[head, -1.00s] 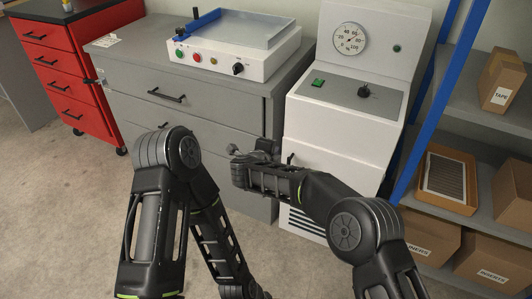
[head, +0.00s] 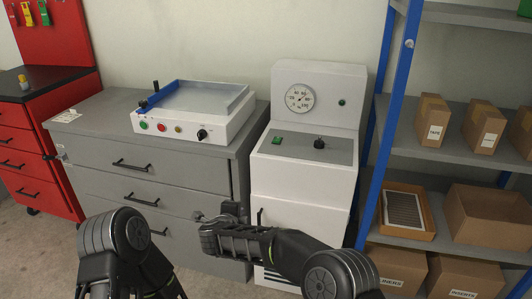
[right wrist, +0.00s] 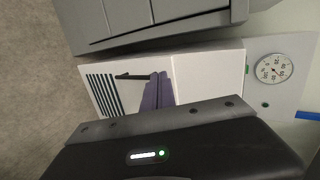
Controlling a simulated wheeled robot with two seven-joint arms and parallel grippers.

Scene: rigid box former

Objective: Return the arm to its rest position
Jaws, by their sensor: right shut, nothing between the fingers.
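My right arm (head: 285,255) reaches in from the right in the head view, bent at the elbow.
A white machine (head: 305,150) with a gauge (head: 300,98) stands right of the drawers. A control box with a tray (head: 205,130) sits on the drawer top. A blue-posted shelf (head: 400,70) with boxes is at right. A red drawer unit (head: 30,155) is at left.

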